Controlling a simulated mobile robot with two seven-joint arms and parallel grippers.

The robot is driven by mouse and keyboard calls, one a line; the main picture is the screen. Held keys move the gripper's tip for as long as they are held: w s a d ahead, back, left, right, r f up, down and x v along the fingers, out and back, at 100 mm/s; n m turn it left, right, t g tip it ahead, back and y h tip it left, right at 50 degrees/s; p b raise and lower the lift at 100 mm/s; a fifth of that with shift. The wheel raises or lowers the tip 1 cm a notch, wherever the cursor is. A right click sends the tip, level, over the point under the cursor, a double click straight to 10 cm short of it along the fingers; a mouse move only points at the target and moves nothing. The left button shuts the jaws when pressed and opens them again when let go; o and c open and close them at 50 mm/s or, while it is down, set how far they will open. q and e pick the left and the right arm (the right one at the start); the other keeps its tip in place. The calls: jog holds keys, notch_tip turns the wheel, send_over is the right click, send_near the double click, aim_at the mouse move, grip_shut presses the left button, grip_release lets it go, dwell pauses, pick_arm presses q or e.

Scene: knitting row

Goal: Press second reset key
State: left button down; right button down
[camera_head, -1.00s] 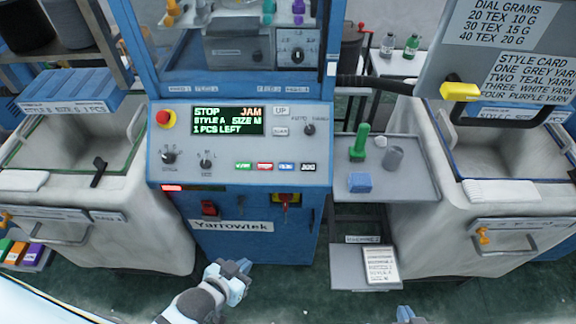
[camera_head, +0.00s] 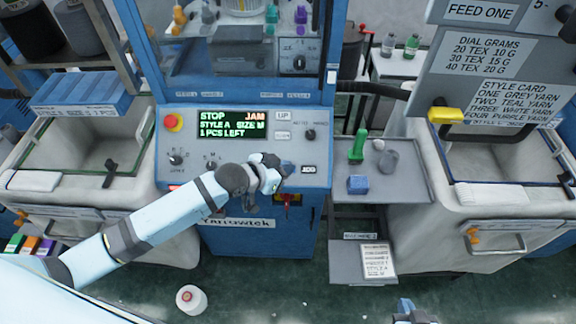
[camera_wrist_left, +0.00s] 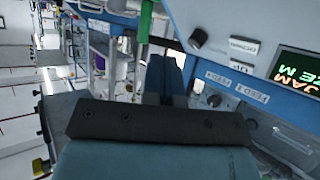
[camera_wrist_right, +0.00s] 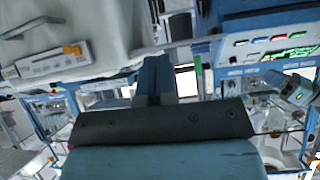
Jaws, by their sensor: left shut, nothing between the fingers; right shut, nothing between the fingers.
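The blue machine's control panel (camera_head: 178,143) carries a screen (camera_head: 232,124) reading STOP, JAM, STYLE A, SIZE M, 1 PCS LEFT. The row of coloured keys (camera_wrist_right: 260,40) also shows, small, in the right wrist view. Which is the second reset key cannot be read. My left gripper (camera_head: 276,170) is shut and empty in front of the key row; contact cannot be told. My right gripper (camera_head: 408,308) is shut and empty, low at the front, away from the panel.
A red stop button (camera_head: 173,123) and knobs (camera_head: 310,135) sit on the panel. Bins flank the machine. A white spool (camera_head: 191,299) is on the floor.

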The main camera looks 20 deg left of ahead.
jog(key=shift+d+f, duration=0.15)
pick_arm(q)
jog(key=shift+f, duration=0.1)
